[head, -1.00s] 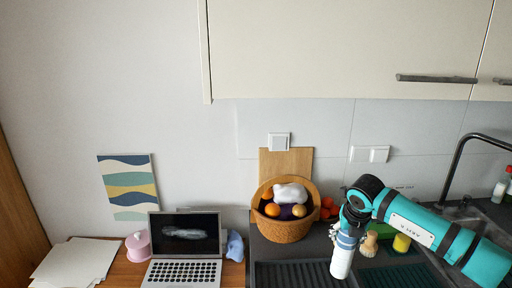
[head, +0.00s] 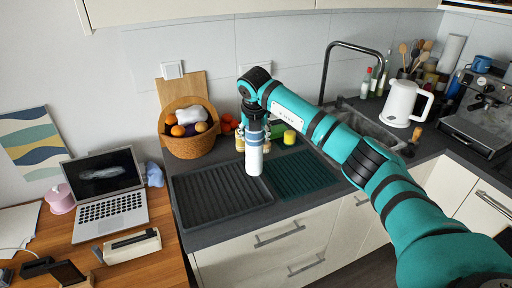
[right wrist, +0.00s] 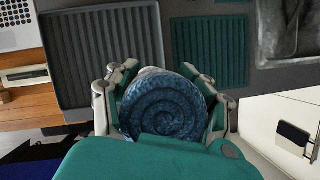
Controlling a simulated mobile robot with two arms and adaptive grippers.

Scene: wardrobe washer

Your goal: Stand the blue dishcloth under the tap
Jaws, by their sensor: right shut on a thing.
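My right gripper (head: 253,134) points down over the counter, near the gap between the two drying mats. It also shows in the right wrist view (right wrist: 158,76), its fingers closed on both sides of a round, coiled blue cloth, the blue dishcloth (right wrist: 165,106). In the head view a pale upright cylinder hangs below the gripper; the blue coil is not clear there. The dark tap (head: 326,68) arches over the sink (head: 372,124), right of the gripper and apart from it. My left gripper is not in view.
A ribbed grey mat (head: 215,193) and a green mat (head: 298,174) lie on the counter. A fruit basket (head: 189,143) stands behind, left of the gripper. A white kettle (head: 400,103) stands right of the sink. A laptop (head: 104,190) is on the wooden desk at left.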

